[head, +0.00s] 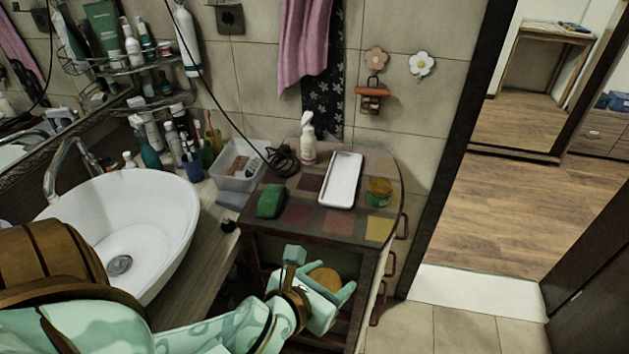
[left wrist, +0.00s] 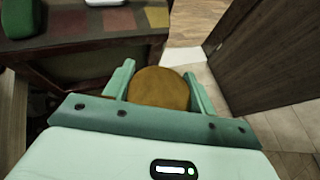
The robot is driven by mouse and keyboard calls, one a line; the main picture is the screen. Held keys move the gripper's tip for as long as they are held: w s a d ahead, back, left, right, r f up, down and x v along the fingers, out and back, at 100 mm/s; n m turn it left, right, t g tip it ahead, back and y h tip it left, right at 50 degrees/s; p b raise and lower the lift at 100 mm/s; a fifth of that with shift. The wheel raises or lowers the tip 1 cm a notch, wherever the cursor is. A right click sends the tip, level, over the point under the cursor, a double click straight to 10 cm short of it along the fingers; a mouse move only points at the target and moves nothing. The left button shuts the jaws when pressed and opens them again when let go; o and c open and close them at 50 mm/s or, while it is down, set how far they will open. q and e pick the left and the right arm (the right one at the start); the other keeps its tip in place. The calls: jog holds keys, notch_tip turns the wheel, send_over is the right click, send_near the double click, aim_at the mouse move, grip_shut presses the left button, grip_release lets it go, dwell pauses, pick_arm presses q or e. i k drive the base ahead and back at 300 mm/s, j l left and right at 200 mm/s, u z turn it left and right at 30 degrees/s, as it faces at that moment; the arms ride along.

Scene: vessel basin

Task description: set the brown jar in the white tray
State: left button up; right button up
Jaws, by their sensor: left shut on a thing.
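The brown jar (head: 325,279) is between the fingers of my left gripper (head: 322,272), in front of the cabinet and below its top. In the left wrist view the jar's round brown top (left wrist: 159,88) sits between the two green fingers of the left gripper (left wrist: 160,84); its lower part is hidden. The left gripper is shut on it. The white tray (head: 342,181) is a long, shallow, empty-looking dish on the patchwork cabinet top, farther back than the gripper. Its near edge shows in the left wrist view (left wrist: 105,3). My right gripper is not in view.
On the cabinet top (head: 333,221), a green-and-orange jar (head: 379,192) stands right of the tray, a green block (head: 271,201) lies left, and a white bottle (head: 308,145) stands behind. A clear bin (head: 240,165) and the sink (head: 130,225) are farther left.

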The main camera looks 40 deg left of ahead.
aim_at(346, 162)
jog(key=i+l+u, duration=0.15)
jog(key=u, duration=0.25)
jog(key=i+l+u, duration=0.2)
jog(key=u, duration=0.2)
jog(key=i+l+u, duration=0.2)
jog(key=u, duration=0.2)
jog(key=l+u, duration=0.4)
jog(key=i+j, duration=0.05)
